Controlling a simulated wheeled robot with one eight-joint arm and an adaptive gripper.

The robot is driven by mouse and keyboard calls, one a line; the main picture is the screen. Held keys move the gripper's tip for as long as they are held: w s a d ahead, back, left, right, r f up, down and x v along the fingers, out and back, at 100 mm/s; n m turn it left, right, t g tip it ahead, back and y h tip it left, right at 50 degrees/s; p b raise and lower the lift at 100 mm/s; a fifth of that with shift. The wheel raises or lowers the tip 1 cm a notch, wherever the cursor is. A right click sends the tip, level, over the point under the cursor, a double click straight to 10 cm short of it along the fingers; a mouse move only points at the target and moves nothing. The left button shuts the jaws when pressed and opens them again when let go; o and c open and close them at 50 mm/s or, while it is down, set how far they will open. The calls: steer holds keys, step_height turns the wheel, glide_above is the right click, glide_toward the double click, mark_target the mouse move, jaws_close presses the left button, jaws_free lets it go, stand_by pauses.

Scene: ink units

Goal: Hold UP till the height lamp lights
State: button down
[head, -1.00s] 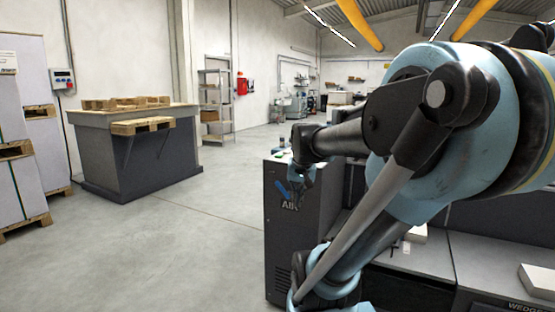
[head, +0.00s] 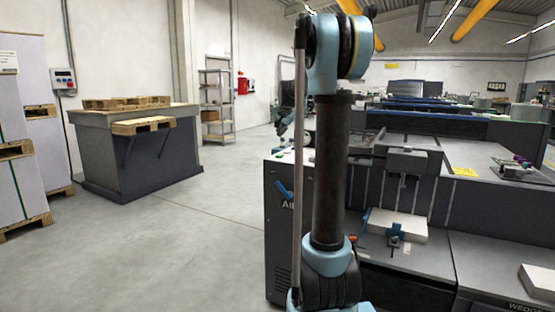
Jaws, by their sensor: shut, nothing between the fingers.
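My gripper (head: 283,128) is small and partly hidden behind my own upright arm. It hangs above the back of the dark cabinet marked AIR (head: 279,215), and its fingers look closed with nothing held. I cannot tell whether it touches anything. No UP button or height lamp can be made out. Small items (head: 286,153) on the cabinet's top are too small to read. A grey control box (head: 63,79) with a dark display and a red spot hangs on the left wall, far from my gripper.
The dark printing press (head: 410,180) fills the right side, with a white paper stack (head: 398,226) on its lower deck. A grey bench (head: 150,160) bearing wooden pallets (head: 143,125) stands at the left. The floor (head: 185,240) between is clear.

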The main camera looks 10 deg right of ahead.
mark_target(279, 156)
steer(key=shift+w+r, duration=0.25)
steer(key=shift+w, duration=0.95)
steer(key=shift+f, duration=4.4)
steer(key=shift+s+f, duration=0.1)
steer(key=shift+f, duration=0.1)
steer(key=shift+f, duration=0.15)
